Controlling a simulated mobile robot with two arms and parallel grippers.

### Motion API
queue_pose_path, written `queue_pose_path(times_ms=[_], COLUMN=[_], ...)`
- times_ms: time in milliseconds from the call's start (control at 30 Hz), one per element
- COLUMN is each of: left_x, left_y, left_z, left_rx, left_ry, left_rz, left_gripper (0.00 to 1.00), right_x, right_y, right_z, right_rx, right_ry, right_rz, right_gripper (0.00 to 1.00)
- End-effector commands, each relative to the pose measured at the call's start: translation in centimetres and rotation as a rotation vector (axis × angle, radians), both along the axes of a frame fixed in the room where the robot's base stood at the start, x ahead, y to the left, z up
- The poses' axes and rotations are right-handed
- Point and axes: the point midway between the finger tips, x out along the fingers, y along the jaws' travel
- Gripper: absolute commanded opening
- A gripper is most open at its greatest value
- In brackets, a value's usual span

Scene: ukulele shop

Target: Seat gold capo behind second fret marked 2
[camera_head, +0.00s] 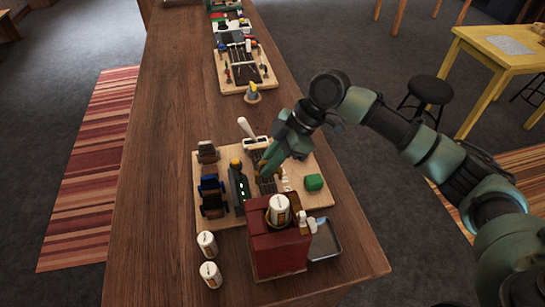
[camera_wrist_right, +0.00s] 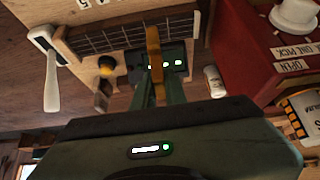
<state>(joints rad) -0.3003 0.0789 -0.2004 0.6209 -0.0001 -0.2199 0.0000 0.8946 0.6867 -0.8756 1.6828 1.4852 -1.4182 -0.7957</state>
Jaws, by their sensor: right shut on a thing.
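My right gripper (camera_head: 264,169) is over the neck on the wooden board (camera_head: 320,199) in the head view. In the right wrist view its dark green fingers (camera_wrist_right: 159,92) are shut on the gold capo (camera_wrist_right: 154,48), a narrow upright piece. The capo's far end overlaps the edge of the fretted neck (camera_wrist_right: 118,37); I cannot tell whether it touches the neck. Number labels on pale wood show at the top of the wrist view, partly cut off; I cannot make out a 2. The fingers hide part of the neck in the head view. My left gripper is not in view.
A dark device with green lights (camera_head: 238,186) stands left of the neck. A red box (camera_head: 277,246) stands at the board's front edge, a metal tray (camera_head: 327,243) beside it. The counter's left side (camera_head: 150,180) is clear.

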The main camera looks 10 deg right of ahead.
Motion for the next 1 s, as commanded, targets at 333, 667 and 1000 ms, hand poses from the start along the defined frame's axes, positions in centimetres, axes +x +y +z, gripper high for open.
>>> queue_pose_path(times_ms=[333,667,1000], left_x=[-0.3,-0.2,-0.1], left_y=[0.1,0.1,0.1], left_z=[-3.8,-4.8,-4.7], left_rx=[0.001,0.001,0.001], left_ry=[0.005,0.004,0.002], left_rz=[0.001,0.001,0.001], left_gripper=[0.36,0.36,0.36], right_x=[0.0,0.0,0.0], right_y=[-0.1,-0.1,-0.1], right_z=[-4.0,-5.0,-4.9], right_rx=[0.0,0.0,0.0], right_ry=[-0.001,-0.001,0.0], right_rz=[-0.002,-0.002,-0.002], right_gripper=[0.0,0.0,0.0])
